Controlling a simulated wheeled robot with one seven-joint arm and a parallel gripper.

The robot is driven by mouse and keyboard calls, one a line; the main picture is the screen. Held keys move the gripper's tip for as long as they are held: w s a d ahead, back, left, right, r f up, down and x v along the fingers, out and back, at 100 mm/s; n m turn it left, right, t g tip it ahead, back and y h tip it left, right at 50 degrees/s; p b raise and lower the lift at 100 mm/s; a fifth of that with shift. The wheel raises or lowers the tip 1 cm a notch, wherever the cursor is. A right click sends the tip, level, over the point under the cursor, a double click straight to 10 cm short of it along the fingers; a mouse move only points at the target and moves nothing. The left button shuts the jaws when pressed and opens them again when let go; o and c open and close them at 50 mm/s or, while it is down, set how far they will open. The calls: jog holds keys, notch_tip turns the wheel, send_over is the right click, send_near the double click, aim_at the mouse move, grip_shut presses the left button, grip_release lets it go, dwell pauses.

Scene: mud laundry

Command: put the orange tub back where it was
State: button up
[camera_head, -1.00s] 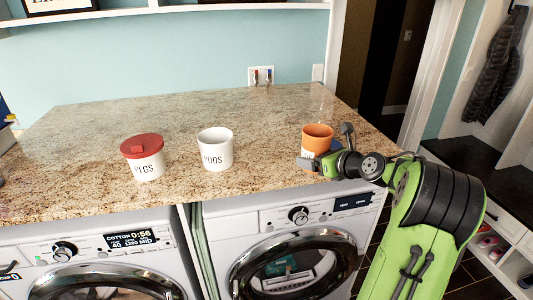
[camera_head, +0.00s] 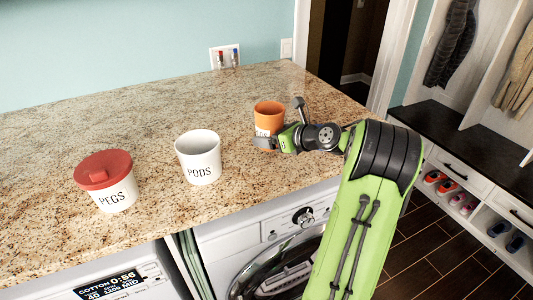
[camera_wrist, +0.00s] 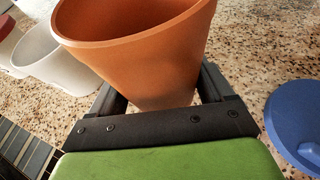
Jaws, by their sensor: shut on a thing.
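The orange tub (camera_head: 269,113) is upright over the right part of the granite counter, with a pale label low on its front. My gripper (camera_head: 266,141) reaches it from the right and is shut on it. In the wrist view the orange tub (camera_wrist: 140,55) stands between my two dark fingers (camera_wrist: 165,95), its open rim toward the camera. I cannot tell whether its base touches the counter. The white PODS tub (camera_head: 199,158) is open and stands left of it. The white PEGS tub (camera_head: 115,192) with a red lid is farther left.
A blue round thing (camera_wrist: 297,125) lies on the right in the wrist view, partly cut off. The counter (camera_head: 110,125) is clear behind the tubs. Washers (camera_head: 280,245) stand below its front edge. A bench with shoe cubbies (camera_head: 470,195) is at the right.

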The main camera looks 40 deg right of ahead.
aim_at(270, 160)
jog(key=f, duration=0.3)
jog(key=f+b, duration=0.1)
jog(key=f, duration=0.1)
jog(key=shift+w+a+f, duration=0.1)
jog(key=shift+w+f, duration=0.1)
jog(key=shift+w, duration=0.2)
jog(key=shift+s, duration=0.15)
jog(key=o, duration=1)
jog(key=shift+s+r, duration=0.1)
jog(key=shift+s, duration=0.05)
jog(key=p+v, duration=0.1)
jog(key=v, duration=1)
jog(key=shift+s+r, duration=0.2)
jog(key=shift+s, duration=0.1)
jog(key=shift+f, duration=0.1)
